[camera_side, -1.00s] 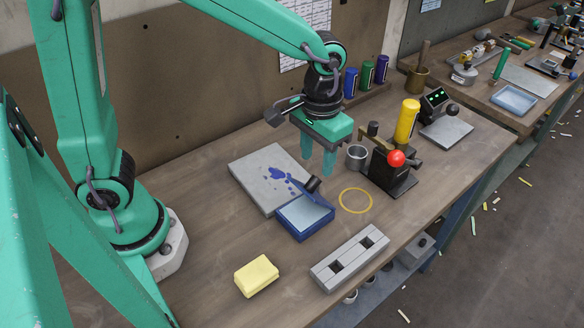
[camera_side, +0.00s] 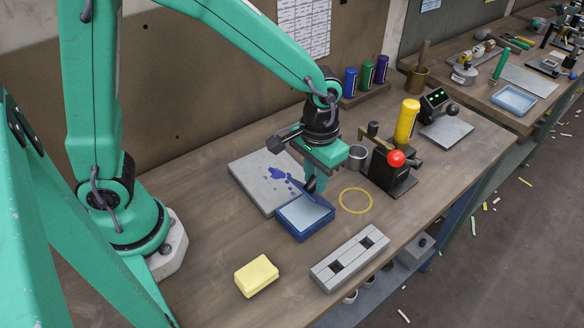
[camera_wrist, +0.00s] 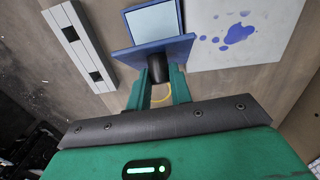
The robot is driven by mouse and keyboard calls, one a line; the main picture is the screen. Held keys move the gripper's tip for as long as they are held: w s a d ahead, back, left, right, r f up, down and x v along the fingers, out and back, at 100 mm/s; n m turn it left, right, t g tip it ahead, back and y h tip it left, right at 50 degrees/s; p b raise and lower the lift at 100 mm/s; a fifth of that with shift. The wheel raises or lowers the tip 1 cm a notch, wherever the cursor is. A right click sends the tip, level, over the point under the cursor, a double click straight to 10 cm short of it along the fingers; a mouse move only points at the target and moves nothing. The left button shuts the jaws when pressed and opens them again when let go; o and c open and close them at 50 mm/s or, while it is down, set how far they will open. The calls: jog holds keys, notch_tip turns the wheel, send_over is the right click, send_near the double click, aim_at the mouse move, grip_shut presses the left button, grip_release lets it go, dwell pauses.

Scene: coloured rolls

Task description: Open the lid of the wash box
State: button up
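The wash box is a blue tray-like box (camera_side: 294,227) with a pale inside, on the bench in front of a grey plate. Its blue lid (camera_wrist: 152,54) stands tilted up at one edge, and the pale inside shows in the wrist view. A black knob (camera_wrist: 157,68) sticks out from the lid. My gripper (camera_wrist: 160,73) points down with its green fingers on either side of the knob. The fingers look open, with little room around the knob; firm contact cannot be made out. In the side view my gripper (camera_side: 312,186) hides part of the lid and knob.
The grey plate (camera_side: 252,183) has blue stains. A yellow ring (camera_side: 356,212) lies right of the box. A black device with a red ball (camera_side: 396,158) and a grey cup (camera_side: 357,153) stand further right. A yellow sponge (camera_side: 256,276) and slotted grey block (camera_side: 349,258) lie in front.

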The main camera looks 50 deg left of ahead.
grip_shut()
jog(key=shift+w+r+g+y, duration=0.15)
jog(key=shift+w+g+y, duration=0.15)
jog(key=shift+w+g, duration=0.35)
jog(key=o, duration=0.6)
grip_release()
jog(key=shift+o, duration=0.2)
jog(key=shift+r, duration=0.1)
